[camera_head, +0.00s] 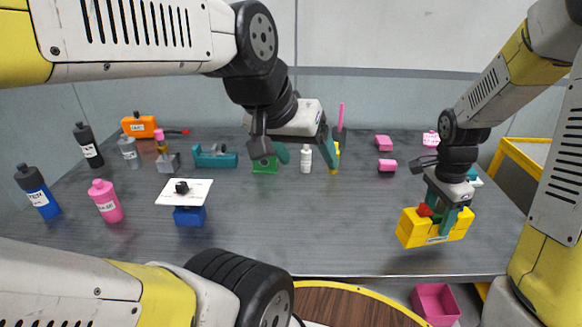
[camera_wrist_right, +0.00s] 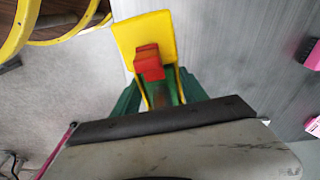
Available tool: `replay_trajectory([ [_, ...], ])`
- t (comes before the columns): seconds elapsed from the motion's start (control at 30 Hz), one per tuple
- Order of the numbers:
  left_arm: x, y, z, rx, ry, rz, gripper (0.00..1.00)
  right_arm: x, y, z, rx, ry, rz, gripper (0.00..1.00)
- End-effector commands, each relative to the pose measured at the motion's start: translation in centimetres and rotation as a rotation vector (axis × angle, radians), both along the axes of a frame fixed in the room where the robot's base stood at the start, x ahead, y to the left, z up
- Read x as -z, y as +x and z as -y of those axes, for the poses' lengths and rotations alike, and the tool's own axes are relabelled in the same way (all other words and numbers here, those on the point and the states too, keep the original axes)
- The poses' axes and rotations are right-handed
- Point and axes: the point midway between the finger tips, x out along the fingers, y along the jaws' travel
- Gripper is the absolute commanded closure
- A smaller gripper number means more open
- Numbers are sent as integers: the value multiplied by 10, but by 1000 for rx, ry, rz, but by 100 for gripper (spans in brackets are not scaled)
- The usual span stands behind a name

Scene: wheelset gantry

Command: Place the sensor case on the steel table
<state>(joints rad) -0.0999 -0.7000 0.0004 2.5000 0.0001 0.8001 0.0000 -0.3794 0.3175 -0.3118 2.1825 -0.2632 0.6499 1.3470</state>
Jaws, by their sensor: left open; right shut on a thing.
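The yellow case (camera_head: 433,229) with a pale label and a red handle part is in my right gripper (camera_head: 441,212). It is upright at the right front of the steel table (camera_head: 330,235). In the right wrist view the yellow case (camera_wrist_right: 140,33) shows between the green fingers, with its red part (camera_wrist_right: 149,62) in the middle. I cannot tell whether its underside touches the table. My left gripper (camera_head: 297,152) is open and empty over the middle back of the table, its fingers spread wide.
A blue block with a white plate (camera_head: 184,194), pink bottle (camera_head: 106,201), blue bottle (camera_head: 37,191) and orange case (camera_head: 138,126) stand at left. Pink blocks (camera_head: 386,166) lie behind the yellow case. A pink bin (camera_head: 436,303) is below the front edge. The table's front middle is clear.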

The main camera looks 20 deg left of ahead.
Motion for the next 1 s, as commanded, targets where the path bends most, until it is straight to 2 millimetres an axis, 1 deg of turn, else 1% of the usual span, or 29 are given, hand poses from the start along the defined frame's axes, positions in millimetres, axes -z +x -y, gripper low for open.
replay_trajectory([
  [0.1, 0, 0, 0, 0, 0, 0, 24, -2, -3, 1, 111, -8, 7, 100],
  [0.2, 0, 0, 0, 0, 0, 0, 24, -3, -5, 1, 169, -13, 12, 100],
  [0.37, 0, 0, 0, 0, 0, 0, 24, -4, -6, 1, 199, -16, 15, 100],
  [0.47, 0, 0, 0, 0, 0, 0, 24, -3, -4, -6, 198, -16, 15, 100],
  [0.57, 0, 0, 0, 0, 0, 0, 24, -1, 1, -21, 195, -16, 15, 100],
  [0.9, 0, 0, 0, 0, 0, 0, 24, 7, 25, -103, 193, -15, 15, 100],
  [1.0, 0, 0, 0, 0, 0, 0, 24, 9, 31, -122, 195, -16, 15, 100],
])
